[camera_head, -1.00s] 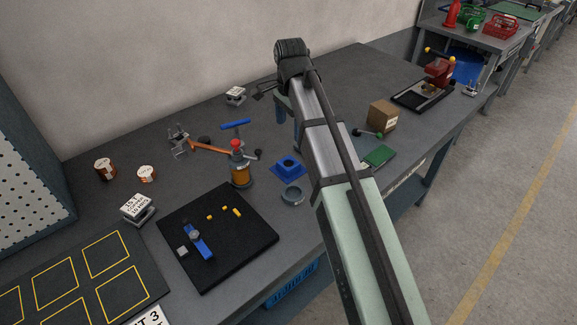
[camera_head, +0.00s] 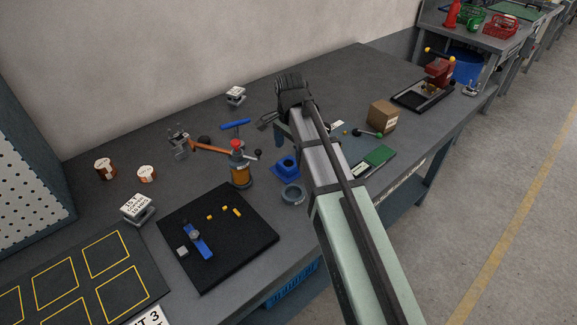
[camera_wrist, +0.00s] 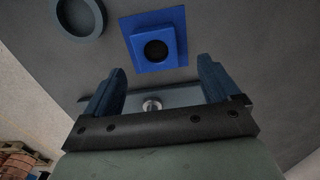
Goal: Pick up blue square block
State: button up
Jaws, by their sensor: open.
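The blue square block (camera_head: 286,167) lies on the grey bench, between the amber-bodied tool and my arm. It has a square base with a raised square part and a round dark hole. In the wrist view the block (camera_wrist: 156,42) is at the upper middle, beyond my fingertips and not between them. My gripper (camera_wrist: 160,82) is open and empty, with a blue finger on each side. In the head view my gripper (camera_head: 281,133) is partly hidden behind my wrist, just above the block in the picture.
A grey ring (camera_head: 292,194) lies close to the block and also shows in the wrist view (camera_wrist: 80,16). The amber-bodied tool (camera_head: 240,168) with a red top stands to its left. A blue-handled item (camera_head: 236,124) lies behind. A black mat (camera_head: 222,257) holds small parts.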

aim_at(288, 165)
jog(key=shift+s+a+f, duration=0.1)
jog(key=shift+s+f, duration=0.15)
jog(key=shift+f, duration=0.8)
jog(key=shift+s+a+f, duration=0.1)
jog(key=shift+s+f, duration=0.1)
jog(key=shift+f, duration=1.45)
jog(key=shift+c, duration=0.3)
jog(key=c, duration=1.3)
jog(key=shift+o, duration=0.2)
jog(key=shift+r, duration=0.15)
